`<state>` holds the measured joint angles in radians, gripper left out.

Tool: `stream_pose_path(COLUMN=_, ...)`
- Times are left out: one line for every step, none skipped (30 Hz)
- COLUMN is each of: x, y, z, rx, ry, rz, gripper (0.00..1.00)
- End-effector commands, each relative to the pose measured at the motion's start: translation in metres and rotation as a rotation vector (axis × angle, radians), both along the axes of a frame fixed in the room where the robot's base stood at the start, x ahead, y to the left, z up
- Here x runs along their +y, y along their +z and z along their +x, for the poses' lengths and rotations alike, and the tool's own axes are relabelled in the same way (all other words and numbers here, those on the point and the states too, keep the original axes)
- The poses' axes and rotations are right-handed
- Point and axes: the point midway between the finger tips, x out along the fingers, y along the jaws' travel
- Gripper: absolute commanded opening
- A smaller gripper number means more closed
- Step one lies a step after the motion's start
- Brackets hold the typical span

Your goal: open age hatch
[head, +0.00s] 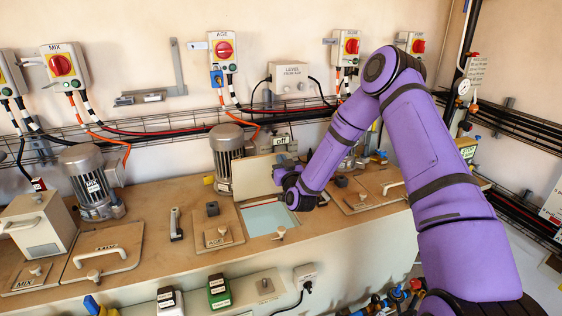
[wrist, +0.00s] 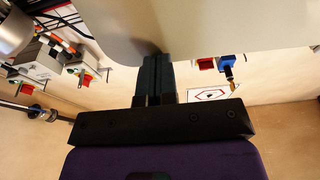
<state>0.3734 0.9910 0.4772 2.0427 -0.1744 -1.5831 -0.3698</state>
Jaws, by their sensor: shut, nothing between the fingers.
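The age hatch lid (head: 252,176) stands raised behind a square opening (head: 270,217) in the bench top, beside the AGE motor (head: 227,152). Pale blue shows inside the opening. My gripper (head: 284,170) is at the lid's right side, above the back of the opening. In the wrist view, my gripper's black fingers (wrist: 155,80) are shut with nothing between them. A pale panel (wrist: 200,22), likely the lid, crosses the top of that view at the fingertips. Whether they touch it I cannot tell. A small knob (head: 280,232) stands at the opening's front edge.
A small AGE cover (head: 217,238) and a loose handle (head: 176,224) lie left of the opening. The MIX hatch (head: 103,252) is closed farther left. My arm hides part of the bench on the right. Switch boxes (head: 223,50) and cables line the wall behind.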

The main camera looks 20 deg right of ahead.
Motion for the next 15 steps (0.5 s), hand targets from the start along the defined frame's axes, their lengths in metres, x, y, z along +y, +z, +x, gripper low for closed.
stream_pose_path(x=-0.0001, y=0.0003, z=0.0014, rx=0.000, ry=0.000, rz=0.000, gripper=0.00)
stream_pose_path(x=0.0000, y=0.0004, z=0.0019, rx=0.000, ry=0.000, rz=0.000, gripper=0.00)
stream_pose_path(x=0.0000, y=0.0005, z=0.0021, rx=0.000, ry=0.000, rz=0.000, gripper=0.00)
stream_pose_path(x=0.0000, y=0.0004, z=0.0023, rx=0.000, ry=0.000, rz=0.000, gripper=0.00)
stream_pose_path(x=0.0001, y=0.0004, z=0.0023, rx=0.000, ry=0.000, rz=0.000, gripper=0.00)
stream_pose_path(x=0.0001, y=0.0004, z=0.0023, rx=0.000, ry=0.000, rz=0.000, gripper=0.00)
stream_pose_path(x=0.0001, y=0.0004, z=0.0023, rx=0.000, ry=0.000, rz=0.000, gripper=0.00)
stream_pose_path(x=0.0001, y=0.0004, z=0.0022, rx=0.000, ry=0.000, rz=0.000, gripper=0.00)
stream_pose_path(x=0.0002, y=0.0004, z=0.0022, rx=0.000, ry=0.000, rz=0.000, gripper=0.00)
stream_pose_path(x=0.0002, y=0.0004, z=0.0022, rx=0.000, ry=0.000, rz=0.000, gripper=0.00)
stream_pose_path(x=0.0002, y=0.0005, z=0.0022, rx=0.000, ry=0.000, rz=0.000, gripper=0.00)
stream_pose_path(x=0.0003, y=0.0008, z=0.0031, rx=0.000, ry=0.001, rz=0.000, gripper=0.00)
stream_pose_path(x=0.0006, y=0.0013, z=0.0044, rx=0.000, ry=0.001, rz=-0.001, gripper=0.00)
stream_pose_path(x=0.0010, y=0.0021, z=0.0065, rx=-0.001, ry=0.002, rz=-0.001, gripper=0.00)
stream_pose_path(x=0.0015, y=0.0037, z=0.0104, rx=-0.001, ry=0.002, rz=-0.003, gripper=0.00)
